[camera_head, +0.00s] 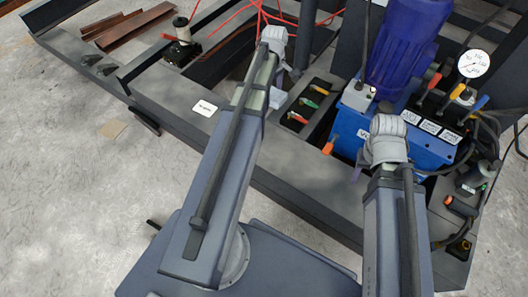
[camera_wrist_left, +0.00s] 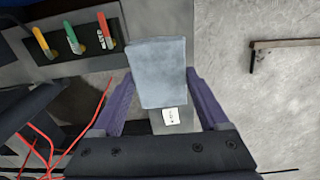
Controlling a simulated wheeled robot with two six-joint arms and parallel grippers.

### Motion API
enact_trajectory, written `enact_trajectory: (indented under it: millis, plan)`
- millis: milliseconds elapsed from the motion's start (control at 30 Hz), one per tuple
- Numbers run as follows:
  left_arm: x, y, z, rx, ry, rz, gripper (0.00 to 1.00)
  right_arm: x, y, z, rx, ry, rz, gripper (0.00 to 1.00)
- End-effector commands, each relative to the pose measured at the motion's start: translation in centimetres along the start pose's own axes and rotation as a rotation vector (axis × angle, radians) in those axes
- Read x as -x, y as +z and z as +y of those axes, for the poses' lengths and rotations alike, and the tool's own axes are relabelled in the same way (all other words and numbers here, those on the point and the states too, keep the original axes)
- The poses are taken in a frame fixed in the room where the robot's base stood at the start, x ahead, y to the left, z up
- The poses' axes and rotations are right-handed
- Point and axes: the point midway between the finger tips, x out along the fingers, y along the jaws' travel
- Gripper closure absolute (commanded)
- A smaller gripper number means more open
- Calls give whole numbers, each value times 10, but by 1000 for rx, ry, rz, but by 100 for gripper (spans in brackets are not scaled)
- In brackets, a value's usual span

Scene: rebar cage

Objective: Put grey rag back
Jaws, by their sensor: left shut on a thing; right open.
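The grey rag (camera_wrist_left: 158,72) is a pale blue-grey rectangular pad in the left wrist view. It sits between the two purple fingers of my left gripper (camera_wrist_left: 162,88), which is shut on it. In the head view my left gripper (camera_head: 277,78) is over the dark frame, mostly hidden behind its own arm and wrist. A small pale patch beside it may be the rag, but I cannot tell. My right gripper (camera_head: 362,172) is open, low in front of the blue box, with only a purple finger partly showing.
A dark tray (camera_wrist_left: 100,62) with several coloured-handled tools is beside the rag; it also shows in the head view (camera_head: 322,120). A blue pump unit (camera_head: 428,150) with a gauge stands right. Red wires (camera_wrist_left: 40,150) hang nearby. A white label (camera_head: 204,108) marks the grey beam.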

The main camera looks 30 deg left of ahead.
Motion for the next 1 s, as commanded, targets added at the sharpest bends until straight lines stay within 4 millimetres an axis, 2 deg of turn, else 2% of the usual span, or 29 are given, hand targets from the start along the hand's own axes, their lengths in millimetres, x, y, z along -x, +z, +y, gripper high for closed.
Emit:
enact_trajectory:
  millis: [33,300,500,700,833,1000]
  plan:
    - [-34,-4,0,5,0,0,74,-33,-2,-3,1,0,0,48]
    - [-117,-18,0,23,0,0,74,-116,-7,-11,3,1,1,48]
    - [-171,-28,-1,36,0,0,74,-170,-10,-16,4,2,2,48]
    - [-203,-35,-2,44,0,0,74,-202,-12,-19,5,2,2,48]
    - [-211,-37,-2,46,0,0,74,-210,-12,-20,5,2,3,48]
    - [-212,-38,-2,47,0,0,74,-211,-12,-20,6,2,3,48]
